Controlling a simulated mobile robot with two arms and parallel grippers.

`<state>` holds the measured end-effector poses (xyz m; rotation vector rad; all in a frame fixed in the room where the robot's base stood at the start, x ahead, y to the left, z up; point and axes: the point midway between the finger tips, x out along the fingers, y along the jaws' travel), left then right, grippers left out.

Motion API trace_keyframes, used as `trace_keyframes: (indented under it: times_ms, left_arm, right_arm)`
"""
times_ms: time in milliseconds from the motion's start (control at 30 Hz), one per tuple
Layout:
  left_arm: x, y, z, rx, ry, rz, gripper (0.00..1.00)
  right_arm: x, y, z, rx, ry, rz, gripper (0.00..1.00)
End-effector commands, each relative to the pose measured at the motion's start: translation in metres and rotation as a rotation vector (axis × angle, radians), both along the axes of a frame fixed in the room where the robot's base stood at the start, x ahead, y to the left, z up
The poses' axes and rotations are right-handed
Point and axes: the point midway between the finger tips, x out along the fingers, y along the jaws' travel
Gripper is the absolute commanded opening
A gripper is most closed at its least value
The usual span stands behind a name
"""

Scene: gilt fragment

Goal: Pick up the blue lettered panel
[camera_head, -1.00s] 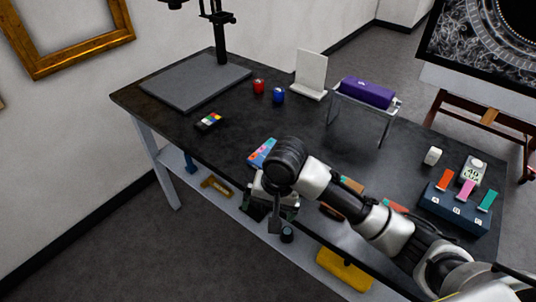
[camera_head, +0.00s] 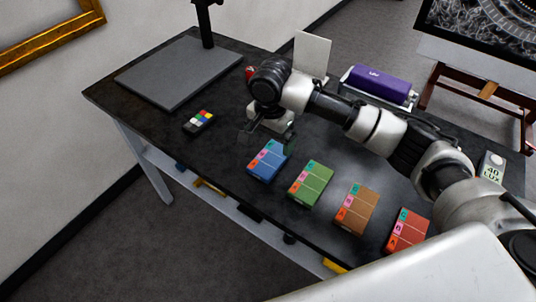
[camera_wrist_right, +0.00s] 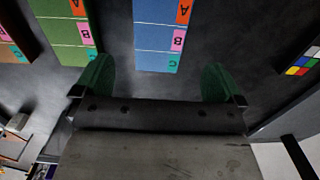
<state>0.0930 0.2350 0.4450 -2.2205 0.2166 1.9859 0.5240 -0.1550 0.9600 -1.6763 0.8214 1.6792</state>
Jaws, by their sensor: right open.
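The blue lettered panel (camera_head: 267,161) lies flat on the black table, leftmost in a row of coloured panels with lettered tabs. In the right wrist view the blue panel (camera_wrist_right: 158,38) is ahead, between the lines of my two fingers. My right gripper (camera_head: 268,137) is open and empty, just beyond the panel's far end in the head view. Its green-padded fingers show wide apart in the right wrist view (camera_wrist_right: 158,85). Whether it is at panel height is unclear. My left gripper is not in view.
A green panel (camera_head: 310,184), a brown panel (camera_head: 356,209) and a red panel (camera_head: 407,231) lie to the right. A colour checker (camera_head: 199,121) lies left. A grey board (camera_head: 180,75) and a purple roll (camera_head: 380,83) are farther back.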

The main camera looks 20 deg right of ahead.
Motion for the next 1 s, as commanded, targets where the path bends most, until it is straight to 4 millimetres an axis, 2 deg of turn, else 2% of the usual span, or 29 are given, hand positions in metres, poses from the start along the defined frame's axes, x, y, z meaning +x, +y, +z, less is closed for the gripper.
trace_keyframes:
  times_ms: [33, 100, 200, 333, 567, 867, 1000]
  left_arm:
    - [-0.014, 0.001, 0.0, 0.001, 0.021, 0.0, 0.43]
    - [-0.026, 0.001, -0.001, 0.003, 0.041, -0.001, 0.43]
    - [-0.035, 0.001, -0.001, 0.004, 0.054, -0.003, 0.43]
    - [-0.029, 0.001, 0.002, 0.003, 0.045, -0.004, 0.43]
    - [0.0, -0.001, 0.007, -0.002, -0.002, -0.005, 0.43]
    - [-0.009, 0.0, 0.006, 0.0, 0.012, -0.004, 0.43]
    - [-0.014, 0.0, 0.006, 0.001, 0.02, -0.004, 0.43]
  right_arm:
    - [0.0, 0.0, -0.008, -0.001, 0.002, -0.001, 1.0]
    - [0.0, 0.0, -0.015, -0.001, -0.001, 0.0, 1.0]
    - [0.0, 0.0, -0.022, 0.0, -0.001, 0.0, 1.0]
    - [-0.001, 0.0, -0.034, -0.002, 0.001, 0.0, 1.0]
    - [-0.002, 0.0, -0.067, -0.001, -0.002, 0.0, 1.0]
    - [-0.002, 0.001, -0.074, 0.0, -0.003, 0.002, 1.0]
    - [-0.002, 0.001, -0.074, 0.0, -0.003, 0.002, 0.8]
